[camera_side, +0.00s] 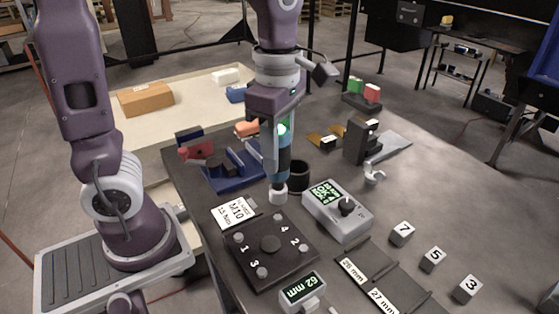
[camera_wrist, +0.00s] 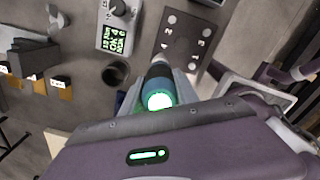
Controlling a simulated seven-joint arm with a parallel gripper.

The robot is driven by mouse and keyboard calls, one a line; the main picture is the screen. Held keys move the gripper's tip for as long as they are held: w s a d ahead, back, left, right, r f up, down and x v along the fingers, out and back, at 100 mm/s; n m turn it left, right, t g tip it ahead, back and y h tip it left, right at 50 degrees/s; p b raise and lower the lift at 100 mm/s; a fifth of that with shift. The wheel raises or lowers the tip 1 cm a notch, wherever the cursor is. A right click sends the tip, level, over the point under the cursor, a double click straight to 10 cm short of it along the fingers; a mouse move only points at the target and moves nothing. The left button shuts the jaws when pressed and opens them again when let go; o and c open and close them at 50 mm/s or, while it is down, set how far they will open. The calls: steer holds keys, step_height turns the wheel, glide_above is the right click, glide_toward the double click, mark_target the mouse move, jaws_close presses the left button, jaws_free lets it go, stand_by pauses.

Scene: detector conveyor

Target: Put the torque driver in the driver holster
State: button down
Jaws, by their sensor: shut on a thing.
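The torque driver (camera_side: 284,161) is upright in my gripper (camera_side: 274,150), with a blue and dark body and a pale tip pointing down. In the wrist view I look along the driver (camera_wrist: 160,88) from its glowing green end, between the fingers of my gripper (camera_wrist: 162,80). The driver holster appears to be the dark round open cup (camera_side: 299,177), just right of the driver in the side view and partly hidden behind it. The cup also shows in the wrist view (camera_wrist: 116,73), left of the driver and apart from it. Its mouth looks empty.
A black plate (camera_side: 270,262) with numbered bolts lies in front of the driver. A grey tester (camera_side: 338,212) with a green screen reading OK stands to the right. A blue cradle (camera_side: 236,176) is at left. Numbered cubes (camera_side: 432,259) and a dark block (camera_side: 361,142) stand further right.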

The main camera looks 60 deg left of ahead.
steer(key=w+a+r+n, duration=0.3)
steer(key=w+a, duration=0.4)
steer(key=w, duration=0.3)
glide_above(297, 177)
steer(key=w+a, duration=0.2)
step_height(297, 177, down, 10)
steer(key=shift+s, duration=0.15)
steer(key=shift+a+f, duration=0.1)
steer(key=c, duration=0.9)
jaws_free()
